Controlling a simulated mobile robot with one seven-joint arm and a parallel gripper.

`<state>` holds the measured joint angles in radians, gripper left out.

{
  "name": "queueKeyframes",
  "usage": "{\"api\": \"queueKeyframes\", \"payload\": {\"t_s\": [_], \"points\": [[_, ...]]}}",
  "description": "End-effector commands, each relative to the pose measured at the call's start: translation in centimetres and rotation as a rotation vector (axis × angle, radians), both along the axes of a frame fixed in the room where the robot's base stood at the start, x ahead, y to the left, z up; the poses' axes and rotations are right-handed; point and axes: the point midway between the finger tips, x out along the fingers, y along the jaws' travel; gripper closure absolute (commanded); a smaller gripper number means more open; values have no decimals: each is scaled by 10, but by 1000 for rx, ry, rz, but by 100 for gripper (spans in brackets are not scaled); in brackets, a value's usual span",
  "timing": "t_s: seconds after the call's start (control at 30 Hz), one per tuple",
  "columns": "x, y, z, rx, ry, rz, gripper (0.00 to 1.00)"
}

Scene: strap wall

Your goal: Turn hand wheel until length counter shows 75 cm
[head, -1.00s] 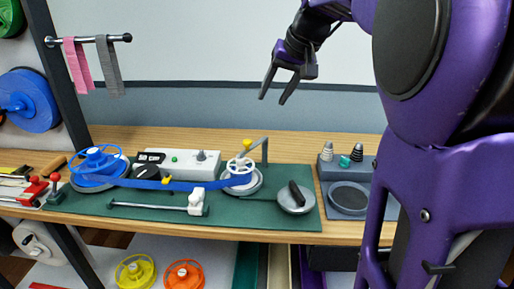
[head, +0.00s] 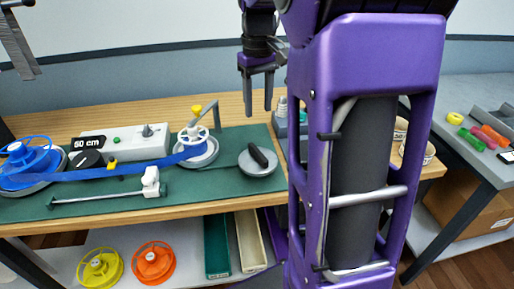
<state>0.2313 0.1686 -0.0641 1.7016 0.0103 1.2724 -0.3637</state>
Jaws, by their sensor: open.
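The length counter (head: 89,143) is a black display on a pale grey box and reads 50 cm. On the green mat, a blue strap (head: 110,172) runs from the blue reel (head: 28,165) at the left to a white spoked wheel (head: 191,135) on a grey base. A grey disc with a black handle (head: 258,157) sits to the right of it; I cannot tell which of the two is the hand wheel. My gripper (head: 258,112) is open and empty, pointing down, behind and above the disc as seen here. It touches nothing that I can see.
A sliding rod with a white block (head: 150,183) lies at the mat's front. A yellow-tipped lever (head: 197,110) rises behind the white wheel. Yellow (head: 100,267) and orange (head: 154,262) reels sit on the shelf below. My arm hides the bench's right part. A grey side table (head: 480,125) stands right.

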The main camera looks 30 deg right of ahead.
Motion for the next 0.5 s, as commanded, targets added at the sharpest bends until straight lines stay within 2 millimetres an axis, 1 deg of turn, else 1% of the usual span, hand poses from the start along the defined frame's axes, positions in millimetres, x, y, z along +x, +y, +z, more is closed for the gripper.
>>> {"api": "queueKeyframes", "payload": {"t_s": [0.03,0.2,0.4,0.5], "points": [[-1,0,-15,2,4,0,50],[-1,1,-53,2,4,-1,50],[-1,0,-95,2,3,-1,50],[-1,0,-111,2,2,-1,50]]}}
